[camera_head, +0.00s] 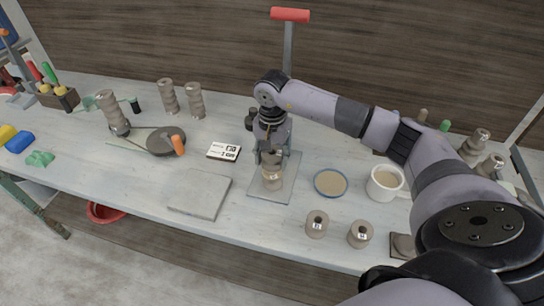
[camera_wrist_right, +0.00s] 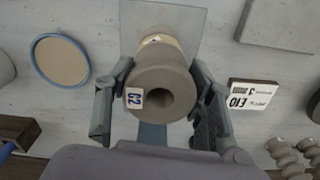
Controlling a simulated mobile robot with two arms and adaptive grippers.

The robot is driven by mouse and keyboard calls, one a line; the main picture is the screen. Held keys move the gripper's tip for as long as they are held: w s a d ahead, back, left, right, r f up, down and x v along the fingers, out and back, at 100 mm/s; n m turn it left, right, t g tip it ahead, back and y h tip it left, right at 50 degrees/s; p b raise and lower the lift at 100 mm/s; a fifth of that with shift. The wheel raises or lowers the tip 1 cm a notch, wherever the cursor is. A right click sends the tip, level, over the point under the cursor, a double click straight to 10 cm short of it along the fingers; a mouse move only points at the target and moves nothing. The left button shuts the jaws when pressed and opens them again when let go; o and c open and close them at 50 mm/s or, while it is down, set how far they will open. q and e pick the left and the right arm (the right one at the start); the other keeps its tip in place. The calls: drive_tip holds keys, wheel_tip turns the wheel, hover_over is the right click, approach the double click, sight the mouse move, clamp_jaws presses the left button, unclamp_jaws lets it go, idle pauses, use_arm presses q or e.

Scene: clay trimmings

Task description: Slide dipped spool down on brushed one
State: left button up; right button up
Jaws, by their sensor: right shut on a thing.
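My right gripper (camera_head: 271,148) is shut on a grey-brown clay spool, the upper one (camera_wrist_right: 150,78), with a small white label on its end. In the right wrist view the gripper (camera_wrist_right: 160,98) has a finger on each side of it. A second spool, the lower one (camera_head: 272,180), stands upright under it on a grey square board (camera_head: 258,189). It also shows behind the held spool in the right wrist view (camera_wrist_right: 158,40). The two look stacked and roughly in line; the seam is mostly hidden, so I cannot tell whether they touch. My left gripper is not in view.
A blue-rimmed dish of tan liquid (camera_head: 330,183) and a white mug (camera_head: 384,184) stand right of the board. Two loose spools (camera_head: 317,223) (camera_head: 360,234) stand near the front edge. A grey slab (camera_head: 200,195) and a label card (camera_head: 224,151) lie to the left.

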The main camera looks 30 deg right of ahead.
drive_tip(key=shift+f+b, duration=0.85)
drive_tip(key=shift+f, duration=0.25)
drive_tip(key=shift+f, duration=0.15)
drive_tip(key=o, duration=1.4)
drive_tip(key=shift+o, duration=0.2)
wheel_tip(320, 180, up, 12)
